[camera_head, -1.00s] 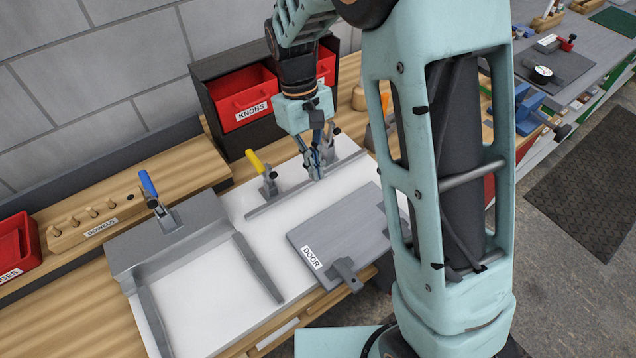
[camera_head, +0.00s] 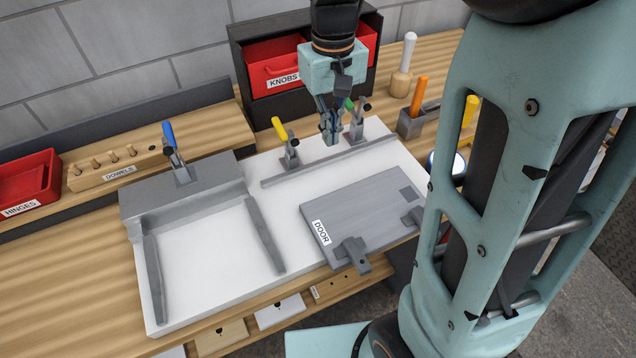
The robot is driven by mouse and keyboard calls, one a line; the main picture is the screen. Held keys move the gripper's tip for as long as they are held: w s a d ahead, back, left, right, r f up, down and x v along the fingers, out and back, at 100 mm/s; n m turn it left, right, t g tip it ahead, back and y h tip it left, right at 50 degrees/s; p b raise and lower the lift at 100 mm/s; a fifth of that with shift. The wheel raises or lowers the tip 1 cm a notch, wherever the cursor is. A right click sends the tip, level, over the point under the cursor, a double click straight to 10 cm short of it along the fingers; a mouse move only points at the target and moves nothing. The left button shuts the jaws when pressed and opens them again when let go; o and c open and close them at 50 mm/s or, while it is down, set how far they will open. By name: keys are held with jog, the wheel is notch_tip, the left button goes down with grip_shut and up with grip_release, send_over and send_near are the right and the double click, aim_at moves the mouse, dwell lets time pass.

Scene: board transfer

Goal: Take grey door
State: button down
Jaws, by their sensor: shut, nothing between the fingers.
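The grey door (camera_head: 362,212) is a flat panel with a white DOOR label at its left end. It lies on the right part of the white board (camera_head: 212,272), with a dark grey clamp-like piece (camera_head: 351,254) at its front edge and another at its right. My gripper (camera_head: 331,140) is shut and empty. It points down behind the door, near the grey rail (camera_head: 300,166) and between the yellow-handled clamp (camera_head: 286,142) and the green-handled clamp (camera_head: 356,122). It appears apart from the door.
A blue-handled clamp (camera_head: 174,150) stands on the grey block at the left. Red KNOBS bins (camera_head: 272,66) stand behind my gripper. A dowel holder (camera_head: 112,168) and red hinge bin (camera_head: 28,186) are at the left. A mallet (camera_head: 402,70) and orange-handled tool are at the right.

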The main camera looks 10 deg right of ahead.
aim_at(340, 189)
jog(key=shift+s+f, duration=0.1)
jog(key=shift+f, duration=0.1)
notch_tip(340, 189, down, 9)
jog(key=shift+f+b, duration=0.1)
jog(key=shift+b, duration=0.2)
jog(key=s, duration=0.2)
jog(key=shift+s+d+f, duration=0.2)
jog(key=shift+s+d, duration=0.4)
jog(key=shift+s, duration=0.3)
jog(key=shift+s+d, duration=0.2)
jog(key=shift+s, duration=0.6)
